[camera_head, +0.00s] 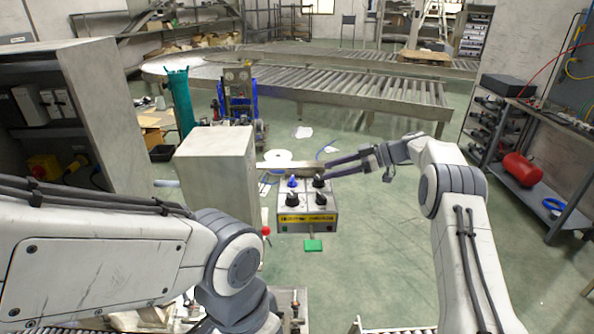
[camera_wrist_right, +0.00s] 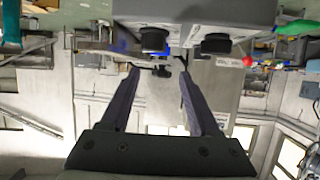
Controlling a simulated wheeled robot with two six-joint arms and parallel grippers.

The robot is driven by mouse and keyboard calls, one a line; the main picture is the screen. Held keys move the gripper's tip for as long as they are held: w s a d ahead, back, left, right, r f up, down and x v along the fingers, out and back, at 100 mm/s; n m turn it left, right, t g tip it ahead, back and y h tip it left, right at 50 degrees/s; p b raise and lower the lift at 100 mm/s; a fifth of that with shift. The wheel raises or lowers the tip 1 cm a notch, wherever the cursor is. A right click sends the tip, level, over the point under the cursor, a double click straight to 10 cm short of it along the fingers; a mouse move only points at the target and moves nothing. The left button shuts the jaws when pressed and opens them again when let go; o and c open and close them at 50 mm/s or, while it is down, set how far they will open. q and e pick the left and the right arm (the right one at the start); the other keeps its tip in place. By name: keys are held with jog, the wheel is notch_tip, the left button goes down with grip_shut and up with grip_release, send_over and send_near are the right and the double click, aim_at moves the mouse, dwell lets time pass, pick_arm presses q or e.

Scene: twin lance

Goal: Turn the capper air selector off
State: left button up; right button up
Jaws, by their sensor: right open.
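A grey control box (camera_head: 307,217) with a yellow label strip carries several knobs on its sloped face. One knob is blue (camera_head: 292,181), at the upper left; the other visible knobs are black, such as the lower right one (camera_head: 321,198). I cannot read which is the capper air selector. My right gripper (camera_head: 329,168) reaches in from the right, just beside the upper right black knob (camera_head: 319,181). In the right wrist view its jaws (camera_wrist_right: 159,71) are open, with nothing clearly held; the box (camera_wrist_right: 200,10) and two black knobs show beyond the fingertips. My left gripper is out of view.
A tall grey cabinet (camera_head: 217,180) stands left of the control box. A green tag (camera_head: 313,245) hangs below the box and a red ball-ended lever (camera_head: 266,231) is at its lower left. Roller conveyors (camera_head: 350,92) run behind. Open floor lies to the right.

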aim_at(298, 185)
jog(key=shift+w+a, duration=0.15)
jog(key=shift+a, duration=0.2)
jog(key=p+x, duration=0.5)
jog(key=x, duration=0.4)
jog(key=shift+r, duration=0.2)
jog(key=shift+a+f, duration=0.4)
jog(key=shift+a, duration=0.2)
